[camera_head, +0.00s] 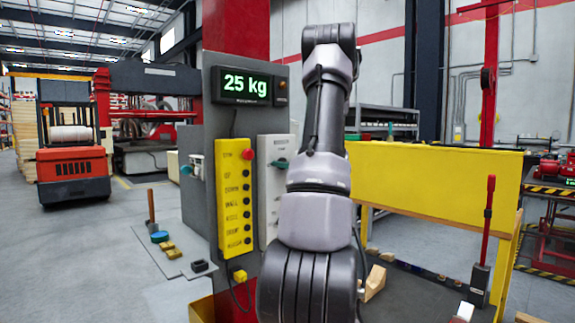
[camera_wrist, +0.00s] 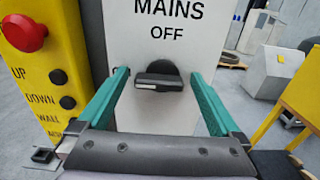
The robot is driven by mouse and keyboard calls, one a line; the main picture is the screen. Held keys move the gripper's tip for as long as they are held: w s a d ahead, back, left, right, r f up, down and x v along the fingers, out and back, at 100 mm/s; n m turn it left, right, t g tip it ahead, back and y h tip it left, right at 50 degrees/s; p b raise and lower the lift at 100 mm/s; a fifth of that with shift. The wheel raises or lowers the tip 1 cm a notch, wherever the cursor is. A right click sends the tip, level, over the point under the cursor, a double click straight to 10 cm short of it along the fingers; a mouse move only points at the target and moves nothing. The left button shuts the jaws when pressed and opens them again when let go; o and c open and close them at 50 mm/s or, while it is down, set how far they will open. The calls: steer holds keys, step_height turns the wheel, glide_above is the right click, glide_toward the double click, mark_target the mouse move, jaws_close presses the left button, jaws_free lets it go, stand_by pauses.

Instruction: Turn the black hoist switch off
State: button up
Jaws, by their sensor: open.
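The black switch (camera_wrist: 160,82) shows in the wrist view on a white panel (camera_wrist: 140,112), below the printed words MAINS and OFF. Its handle lies roughly level across a dark round base. My gripper (camera_wrist: 157,74) is open, with one teal finger on each side of the switch and clear gaps between. I cannot tell how far the fingertips are from the panel.
The yellow control box (camera_head: 236,200) with a red button (camera_wrist: 25,33) is close on the left of the gripper. A display (camera_head: 241,86) above reads 25 kg. A yellow bench panel (camera_head: 430,180) and a red lever (camera_head: 489,215) stand at the right.

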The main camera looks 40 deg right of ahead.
steer(key=c, duration=1.3)
steer(key=shift+d+f+m, duration=0.1)
steer(key=shift+d+m, duration=0.1)
steer(key=shift+m, duration=2.75)
steer(key=shift+d+m, duration=0.15)
steer(key=shift+m, duration=2.75)
steer(key=shift+d+f+m, duration=0.1)
steer(key=shift+d+m, duration=0.1)
steer(key=shift+m, duration=2.75)
